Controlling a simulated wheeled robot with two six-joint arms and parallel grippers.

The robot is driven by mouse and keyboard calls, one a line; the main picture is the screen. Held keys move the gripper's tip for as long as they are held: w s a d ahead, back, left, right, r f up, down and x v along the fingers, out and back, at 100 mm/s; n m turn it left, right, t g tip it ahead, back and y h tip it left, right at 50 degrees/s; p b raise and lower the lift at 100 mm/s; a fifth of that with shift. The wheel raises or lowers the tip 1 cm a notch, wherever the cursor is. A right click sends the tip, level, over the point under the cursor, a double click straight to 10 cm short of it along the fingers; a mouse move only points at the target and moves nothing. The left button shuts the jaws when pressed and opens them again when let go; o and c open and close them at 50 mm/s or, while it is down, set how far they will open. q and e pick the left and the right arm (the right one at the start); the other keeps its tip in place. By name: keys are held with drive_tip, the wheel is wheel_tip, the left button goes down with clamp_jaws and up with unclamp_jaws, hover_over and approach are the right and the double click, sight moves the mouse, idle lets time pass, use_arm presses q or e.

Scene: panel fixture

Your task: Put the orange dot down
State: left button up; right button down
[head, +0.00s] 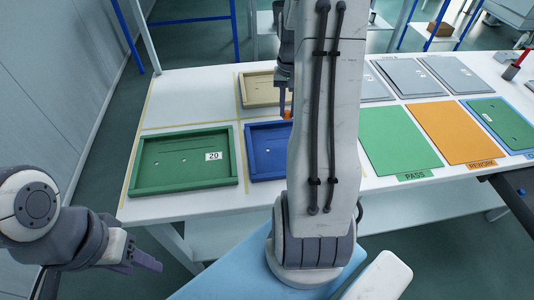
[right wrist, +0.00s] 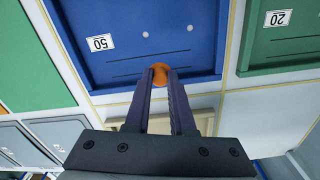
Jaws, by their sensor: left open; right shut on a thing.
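My right gripper (head: 286,104) is shut on the orange dot (head: 287,114), a small round piece at its fingertips. In the right wrist view the dot (right wrist: 160,72) sits between the tips of the right gripper (right wrist: 161,76), over the far rim of the blue tray (right wrist: 205,45). I cannot tell whether it touches the rim. The blue tray (head: 266,150) is partly hidden behind my right arm. My left gripper (head: 147,262) is open and empty, low at the left in front of the table.
A green tray (head: 185,186) labelled 20 is left of the blue one, a tan tray (head: 258,104) behind. At right lie a green PASS mat (head: 397,139), an orange REWORK mat (head: 450,132), grey panels (head: 404,77) and a green panel (head: 499,122). The table's back left is clear.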

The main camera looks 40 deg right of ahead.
drive_tip(key=s+d+r+m, duration=0.1)
drive_tip(key=s+d+m, duration=0.1)
drive_tip(key=s+d, duration=0.15)
hover_over(268, 150)
wheel_tip(268, 150, down, 6)
drive_tip(key=shift+f, duration=2.2)
drive_tip(key=c, duration=0.7)
unclamp_jaws()
drive_tip(key=shift+r, duration=0.1)
wheel_tip(268, 150, up, 12)
drive_tip(key=shift+f+p, duration=0.1)
drive_tip(key=shift+p, duration=0.25)
